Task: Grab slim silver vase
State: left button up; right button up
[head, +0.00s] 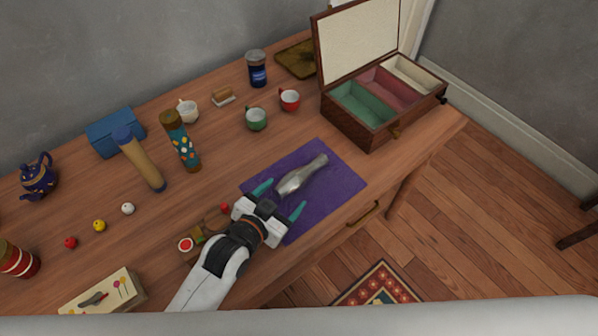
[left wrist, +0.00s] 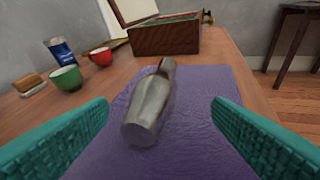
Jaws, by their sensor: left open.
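The slim silver vase (head: 301,176) lies on its side on a purple mat (head: 341,181), its narrow neck pointing away from my left gripper. My left gripper (head: 283,199) is open, with its teal fingers low over the mat and spread at the near, wide end of the vase. In the left wrist view the vase (left wrist: 150,105) lies ahead, between and beyond the two fingers (left wrist: 158,130), and nothing is held. My right gripper is not in view.
An open wooden box (head: 366,125) with coloured compartments stands beyond the mat. A green cup (head: 256,119), a red cup (head: 290,100) and a blue jar (head: 257,70) stand behind. Patterned cylinders (head: 181,142) and small balls are on the left. The table's front edge is close to the mat.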

aim_at(294, 181)
pick_arm(q)
jog(key=shift+w+d+f, duration=0.25)
jog(key=shift+w+d, duration=0.1)
jog(key=shift+w, duration=0.2)
jog(key=shift+w+d+f, duration=0.15)
jog(key=shift+w+d, duration=0.05)
jog(key=shift+w, duration=0.1)
jog(key=x, duration=0.5)
jog(key=shift+w+a, duration=0.15)
jog(key=shift+a, duration=0.2)
jog(key=shift+w+d+f, duration=0.15)
jog(key=shift+w, duration=0.1)
jog(key=c, duration=1.2)
